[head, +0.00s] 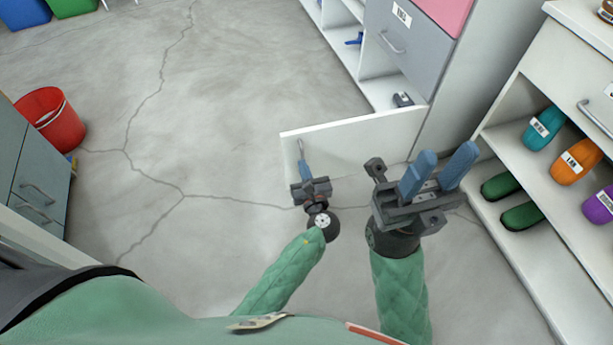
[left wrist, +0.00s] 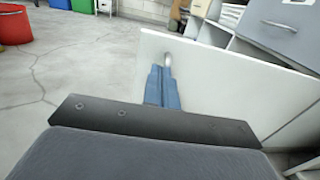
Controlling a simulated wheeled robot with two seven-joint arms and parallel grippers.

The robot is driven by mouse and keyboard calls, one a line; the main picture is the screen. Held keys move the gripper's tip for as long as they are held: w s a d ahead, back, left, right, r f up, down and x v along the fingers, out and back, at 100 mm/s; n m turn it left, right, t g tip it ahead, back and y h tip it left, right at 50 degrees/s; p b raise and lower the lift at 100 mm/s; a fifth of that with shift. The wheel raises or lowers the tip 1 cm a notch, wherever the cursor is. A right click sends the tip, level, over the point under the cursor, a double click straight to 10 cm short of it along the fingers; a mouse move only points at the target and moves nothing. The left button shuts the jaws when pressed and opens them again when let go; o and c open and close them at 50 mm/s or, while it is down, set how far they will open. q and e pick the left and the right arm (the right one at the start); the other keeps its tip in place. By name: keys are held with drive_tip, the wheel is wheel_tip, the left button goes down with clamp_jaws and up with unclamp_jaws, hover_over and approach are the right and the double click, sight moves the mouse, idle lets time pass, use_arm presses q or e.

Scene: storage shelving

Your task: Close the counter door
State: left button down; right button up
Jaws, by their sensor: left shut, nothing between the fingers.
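The counter door (head: 350,140) is a white panel standing open, sticking out leftward from the shelving unit in the head view. It also fills the middle and right of the left wrist view (left wrist: 230,85). My left gripper (head: 304,165) is shut and empty, with its blue fingers up close against the door's face near its free end. In the left wrist view its fingertips (left wrist: 161,70) lie next to a small metal handle (left wrist: 168,60) on the door; I cannot tell if they touch. My right gripper (head: 440,172) is open and empty, to the right in front of the door.
An open shelf with coloured shoes (head: 548,127) stands close on the right. A grey drawer (head: 408,40) is in the unit behind the door. A red bin (head: 52,118) and grey cabinet (head: 35,165) stand at the left. The floor between is clear.

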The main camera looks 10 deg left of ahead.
sight(294, 139)
use_arm(q)
drive_tip(key=b+x, duration=0.2)
drive_tip(key=x, duration=0.6)
drive_tip(key=shift+w, duration=0.2)
drive_tip(key=shift+a, duration=0.1)
